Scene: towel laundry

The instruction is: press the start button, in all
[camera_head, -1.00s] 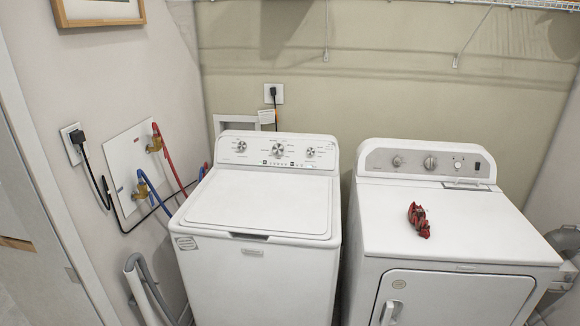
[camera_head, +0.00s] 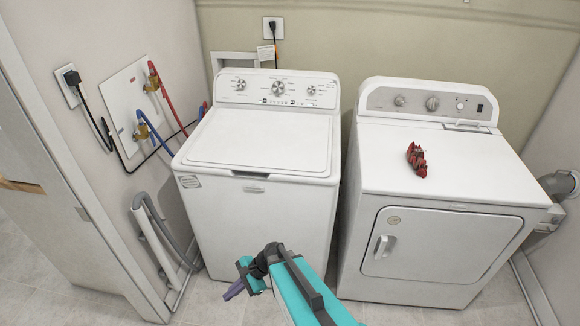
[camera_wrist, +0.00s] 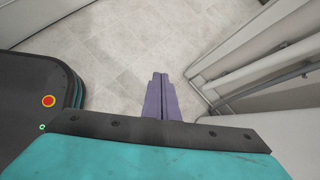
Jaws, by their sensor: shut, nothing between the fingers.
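The white top-load washer (camera_head: 262,140) stands closed in the head view, with knobs and small buttons on its control panel (camera_head: 277,90). The white dryer (camera_head: 445,210) stands to its right, door shut, with two knobs and a small round white button (camera_head: 461,105) on its panel. I cannot read which control is marked start. My gripper (camera_head: 234,291) is low in front of the washer, well below and apart from both panels. In the wrist view its purple fingers (camera_wrist: 161,82) are together, empty, pointing over the floor.
A crumpled red and dark cloth (camera_head: 416,159) lies on the dryer top. Hoses and a valve plate (camera_head: 135,105) are on the left wall, with a grey drain hose (camera_head: 150,235) below. Tiled floor (camera_head: 215,308) is clear in front of the washer.

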